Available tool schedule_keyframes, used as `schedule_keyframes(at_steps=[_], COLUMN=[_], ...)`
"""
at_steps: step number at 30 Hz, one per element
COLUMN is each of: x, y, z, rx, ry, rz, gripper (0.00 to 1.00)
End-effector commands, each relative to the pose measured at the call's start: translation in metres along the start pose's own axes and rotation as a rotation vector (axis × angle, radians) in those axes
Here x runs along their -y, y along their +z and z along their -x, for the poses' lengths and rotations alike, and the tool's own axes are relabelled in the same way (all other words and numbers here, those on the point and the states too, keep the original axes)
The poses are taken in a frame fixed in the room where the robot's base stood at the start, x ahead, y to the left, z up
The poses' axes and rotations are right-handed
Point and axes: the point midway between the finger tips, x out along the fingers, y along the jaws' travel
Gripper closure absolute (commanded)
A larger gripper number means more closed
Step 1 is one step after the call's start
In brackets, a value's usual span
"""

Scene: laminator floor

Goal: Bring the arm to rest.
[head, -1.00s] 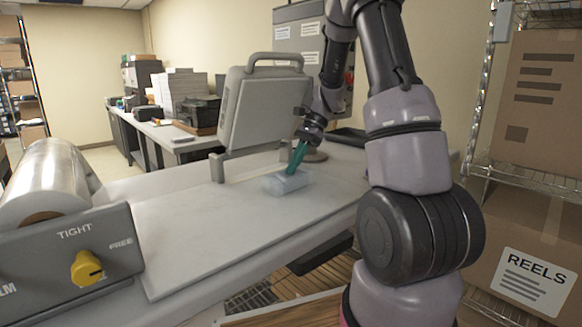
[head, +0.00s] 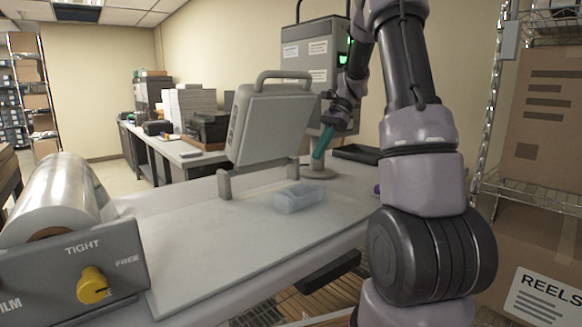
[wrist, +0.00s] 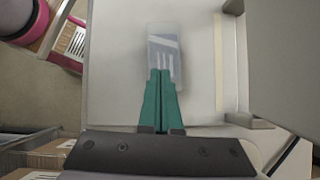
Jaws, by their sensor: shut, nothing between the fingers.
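My gripper (head: 319,148) has green fingers and is shut and empty. In the head view it hangs from my raised arm above the right part of the grey work surface (head: 240,235). A translucent bluish wrapped pack (head: 300,198) lies on that surface, below and left of my fingertips and apart from them. In the wrist view the closed fingers (wrist: 161,75) point toward the pack (wrist: 165,48), and their tips overlap its lower part in the picture.
A grey hinged machine head (head: 268,125) stands raised behind the pack. A film roll (head: 60,190) and a panel with a yellow knob (head: 92,285) are at left. A dark tray (head: 357,154) lies behind my gripper. Wire shelving with boxes (head: 545,120) stands close at right.

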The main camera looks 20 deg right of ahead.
Motion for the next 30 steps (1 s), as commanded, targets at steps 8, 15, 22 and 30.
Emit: schedule_keyframes(at_steps=[8, 15, 22, 30], x=[-0.010, -0.047, -0.087, -0.135], y=[0.021, 0.076, 0.120, 0.158], z=[0.009, 0.021, 0.024, 0.018], rx=[-0.048, -0.210, -0.386, -0.606], ry=[-0.023, -0.090, -0.155, -0.233], rz=[0.071, 0.294, 0.516, 0.766], gripper=[1.00, 1.00, 1.00, 1.00])
